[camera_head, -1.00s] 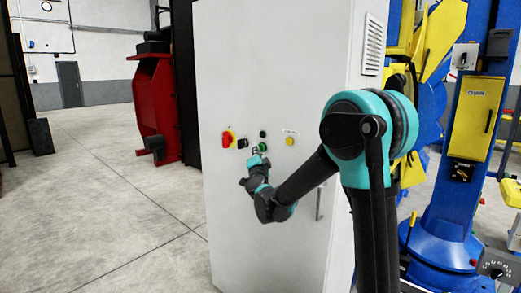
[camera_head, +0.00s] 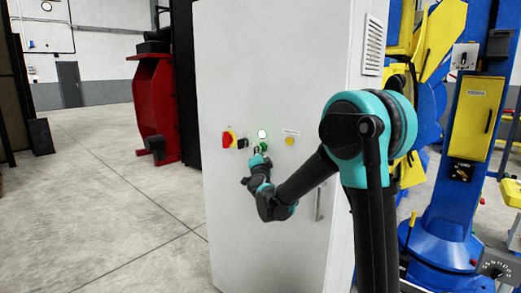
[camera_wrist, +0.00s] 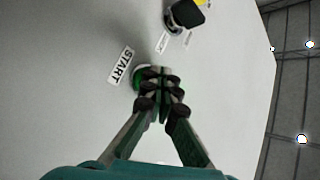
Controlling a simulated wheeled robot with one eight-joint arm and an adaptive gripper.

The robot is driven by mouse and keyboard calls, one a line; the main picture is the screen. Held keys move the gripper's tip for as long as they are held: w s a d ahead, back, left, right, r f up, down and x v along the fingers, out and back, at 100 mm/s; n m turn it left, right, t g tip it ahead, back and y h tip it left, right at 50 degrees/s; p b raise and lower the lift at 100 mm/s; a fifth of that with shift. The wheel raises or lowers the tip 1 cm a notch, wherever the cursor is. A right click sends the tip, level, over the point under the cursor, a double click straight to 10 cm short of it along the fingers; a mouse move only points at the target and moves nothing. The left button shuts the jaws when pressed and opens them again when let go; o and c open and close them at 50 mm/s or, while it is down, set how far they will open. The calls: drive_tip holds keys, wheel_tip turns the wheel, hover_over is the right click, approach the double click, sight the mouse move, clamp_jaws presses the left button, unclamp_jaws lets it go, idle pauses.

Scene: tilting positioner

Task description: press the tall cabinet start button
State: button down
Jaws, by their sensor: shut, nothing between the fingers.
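The tall white cabinet (camera_head: 240,70) stands in front of me with a row of controls on its face. In the wrist view the green start button (camera_wrist: 137,78) sits beside a START label (camera_wrist: 121,67), partly hidden behind my fingertips. My gripper (camera_wrist: 157,80) is shut and empty, its fingertips over the green button and seemingly touching it. In the head view my gripper (camera_head: 257,150) is small against the cabinet, at the green button (camera_head: 264,146). A round lamp (camera_head: 262,133) just above the button glows bright greenish white.
A red and yellow switch (camera_head: 229,139) and a black selector (camera_head: 242,143) lie left of the button. A yellow button (camera_head: 290,141) lies to the right. A blue and yellow machine (camera_head: 450,210) stands right of the cabinet. The floor (camera_head: 110,220) to the left is clear.

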drive_tip(key=shift+s, duration=0.1)
drive_tip(key=shift+s+a, duration=0.5)
drive_tip(key=shift+s, duration=0.1)
drive_tip(key=shift+s+a, duration=0.1)
drive_tip(key=s+a, duration=0.1)
drive_tip(key=s, duration=0.1)
drive_tip(key=s+a, duration=0.1)
drive_tip(key=a, duration=0.1)
drive_tip(key=shift+s, duration=0.4)
drive_tip(key=shift+d, duration=0.1)
idle(0.5)
